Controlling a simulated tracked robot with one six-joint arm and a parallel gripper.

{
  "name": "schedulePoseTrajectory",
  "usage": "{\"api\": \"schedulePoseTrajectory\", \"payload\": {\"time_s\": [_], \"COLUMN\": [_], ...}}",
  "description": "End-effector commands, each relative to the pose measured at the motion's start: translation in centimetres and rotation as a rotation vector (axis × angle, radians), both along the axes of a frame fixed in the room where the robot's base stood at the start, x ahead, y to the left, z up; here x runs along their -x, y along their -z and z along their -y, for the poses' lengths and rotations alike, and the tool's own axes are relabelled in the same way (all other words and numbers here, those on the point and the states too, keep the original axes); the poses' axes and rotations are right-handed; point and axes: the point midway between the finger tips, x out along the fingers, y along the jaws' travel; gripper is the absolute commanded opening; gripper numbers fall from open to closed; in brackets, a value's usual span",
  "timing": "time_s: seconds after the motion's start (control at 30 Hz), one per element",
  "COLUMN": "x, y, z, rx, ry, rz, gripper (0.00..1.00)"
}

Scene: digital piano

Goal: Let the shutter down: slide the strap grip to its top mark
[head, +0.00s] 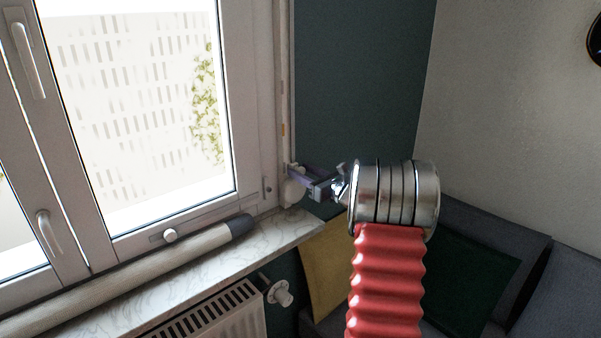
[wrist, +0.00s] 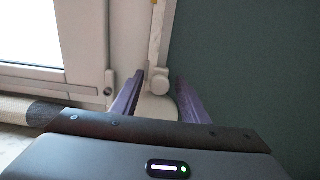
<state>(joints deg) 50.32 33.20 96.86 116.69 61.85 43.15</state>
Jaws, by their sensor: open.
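The pale shutter strap (head: 285,85) runs down the wall strip right of the window, and its lower part shows in the wrist view (wrist: 155,45). A small white piece, apparently the strap grip (wrist: 160,80), sits low on it, just above a rounded white housing (wrist: 155,107). A tan mark (head: 283,129) shows higher on the strip; I cannot tell whether it is the top mark. My gripper (head: 303,178) is open, its purple fingers at the strap's lower end. In the wrist view the white piece appears between the fingertips (wrist: 159,77); contact cannot be told.
The window frame (head: 256,120) is close on the left. A marble sill (head: 270,236) with a rolled draught stopper (head: 170,258) lies below, above a radiator (head: 215,318). A sofa with cushions (head: 475,285) stands to the right. The dark wall (head: 355,80) above is clear.

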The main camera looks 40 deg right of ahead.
Motion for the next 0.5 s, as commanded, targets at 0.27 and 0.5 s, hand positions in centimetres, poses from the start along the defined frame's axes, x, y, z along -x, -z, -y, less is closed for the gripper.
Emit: {"api": "schedulePoseTrajectory", "payload": {"time_s": [0.27,0.5], "x": [-0.85,-0.80], "y": [0.03,0.02], "z": [-0.03,-0.01], "rx": [0.000,0.000], "ry": [0.000,0.001], "rz": [-0.001,0.000], "gripper": [0.41,0.34]}}
